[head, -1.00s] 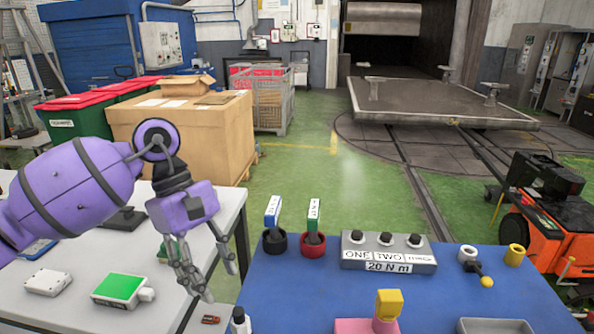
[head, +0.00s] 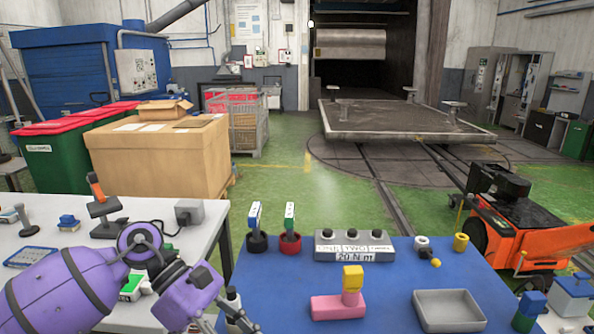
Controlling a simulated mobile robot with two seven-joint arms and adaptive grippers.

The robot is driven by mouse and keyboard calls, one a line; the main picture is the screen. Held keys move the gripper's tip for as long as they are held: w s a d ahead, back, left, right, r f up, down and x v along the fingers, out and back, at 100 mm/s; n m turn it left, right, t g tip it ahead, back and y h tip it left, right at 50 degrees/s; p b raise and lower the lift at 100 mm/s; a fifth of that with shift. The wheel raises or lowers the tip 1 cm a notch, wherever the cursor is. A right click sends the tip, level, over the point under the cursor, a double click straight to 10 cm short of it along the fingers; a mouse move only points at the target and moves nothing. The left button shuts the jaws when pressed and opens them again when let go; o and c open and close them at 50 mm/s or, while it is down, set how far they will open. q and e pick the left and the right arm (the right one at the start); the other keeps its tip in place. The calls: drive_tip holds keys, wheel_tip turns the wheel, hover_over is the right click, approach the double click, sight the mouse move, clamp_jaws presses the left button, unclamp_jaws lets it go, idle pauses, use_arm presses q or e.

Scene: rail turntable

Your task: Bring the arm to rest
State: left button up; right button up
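My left arm, purple with dark bands, comes in at the lower left of the head view, low over the gap between the white table (head: 195,240) and the blue table (head: 395,285). My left gripper (head: 212,326) is at the bottom edge of the picture, left of the blue table's front part. Its fingertips are cut off by the frame, so I cannot tell whether it is open or holds anything. My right gripper is not in view.
The blue table holds a torque block (head: 355,257), two labelled tools in cups (head: 257,242), a pink block (head: 338,307) with a yellow part (head: 352,281), and a grey tray (head: 448,328). A green-topped device (head: 132,285) lies beside my arm.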

use_arm(q)
drive_tip(key=s+d+r+n+t+h+p, duration=0.25)
drive_tip(key=d+n+t+h, duration=0.25)
drive_tip(key=d+n+h, duration=0.6)
drive_tip(key=a+f+n+t+y+p, duration=0.1)
drive_tip(key=a+f+n+t+y, duration=0.4)
drive_tip(key=n, duration=0.6)
drive_tip(key=s+a+f+n+t+y+p, duration=0.1)
drive_tip(key=a+f+n+t+y, duration=0.35)
drive_tip(key=n, duration=0.55)
drive_tip(key=a+f+n+t+y+p, duration=0.1)
drive_tip(key=a+f+n+t+y, duration=0.4)
drive_tip(key=n, duration=0.6)
drive_tip(key=s+a+f+n+g+y, duration=0.2)
drive_tip(key=s+f+n, duration=0.5)
drive_tip(key=s, duration=0.4)
drive_tip(key=s+a+f+n+g+y+p, duration=0.1)
drive_tip(key=s+a+f+n+g+y, duration=0.2)
drive_tip(key=s+f, duration=0.7)
drive_tip(key=s+a+n+g, duration=0.1)
drive_tip(key=a+n+g, duration=0.1)
drive_tip(key=n, duration=0.1)
drive_tip(key=shift+a+n, duration=0.35)
drive_tip(key=shift+n, duration=0.05)
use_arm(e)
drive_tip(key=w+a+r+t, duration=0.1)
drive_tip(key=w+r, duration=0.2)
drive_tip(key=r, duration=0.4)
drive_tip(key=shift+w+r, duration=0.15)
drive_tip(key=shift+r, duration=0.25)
